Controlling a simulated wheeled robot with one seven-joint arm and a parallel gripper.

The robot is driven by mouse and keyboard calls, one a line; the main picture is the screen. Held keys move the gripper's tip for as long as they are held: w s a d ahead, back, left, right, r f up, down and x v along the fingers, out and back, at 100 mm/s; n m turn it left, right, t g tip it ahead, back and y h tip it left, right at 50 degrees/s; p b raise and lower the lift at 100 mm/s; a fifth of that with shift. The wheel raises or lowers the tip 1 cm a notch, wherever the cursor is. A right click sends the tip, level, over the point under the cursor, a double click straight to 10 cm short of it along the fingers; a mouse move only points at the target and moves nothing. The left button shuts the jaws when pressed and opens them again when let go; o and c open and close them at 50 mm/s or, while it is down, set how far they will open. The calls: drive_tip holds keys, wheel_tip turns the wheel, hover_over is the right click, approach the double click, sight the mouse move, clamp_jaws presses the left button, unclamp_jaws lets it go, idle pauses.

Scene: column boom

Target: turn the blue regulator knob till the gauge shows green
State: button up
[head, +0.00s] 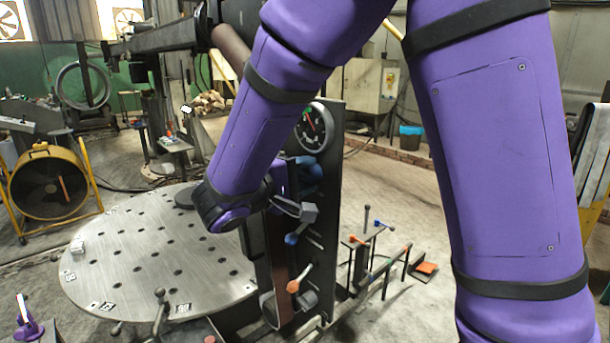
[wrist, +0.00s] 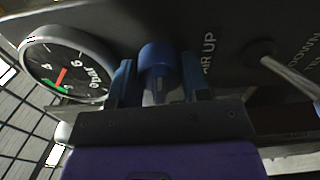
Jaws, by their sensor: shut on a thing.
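The blue regulator knob (wrist: 158,58) is on the dark panel in the wrist view. My gripper (wrist: 158,80) is shut on it, one finger on each side. In the head view, my gripper is at the panel's upper half, where my wrist and the viewing angle hide much of the grip. The round gauge (wrist: 66,62) is left of the knob in the wrist view, with a red needle and a short green band. The needle lies close to the green band; I cannot tell whether it is inside it. The gauge also shows in the head view (head: 314,127) above my gripper.
A blue-handled lever (head: 292,238) and an orange-tipped lever (head: 294,286) stick out lower on the panel. A round perforated table (head: 150,255) stands left. A metal lever (wrist: 290,75) is right of the knob in the wrist view. A yellow fan (head: 48,185) is far left.

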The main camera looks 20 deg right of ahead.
drive_tip(key=shift+m, duration=0.9)
drive_tip(key=o, duration=0.9)
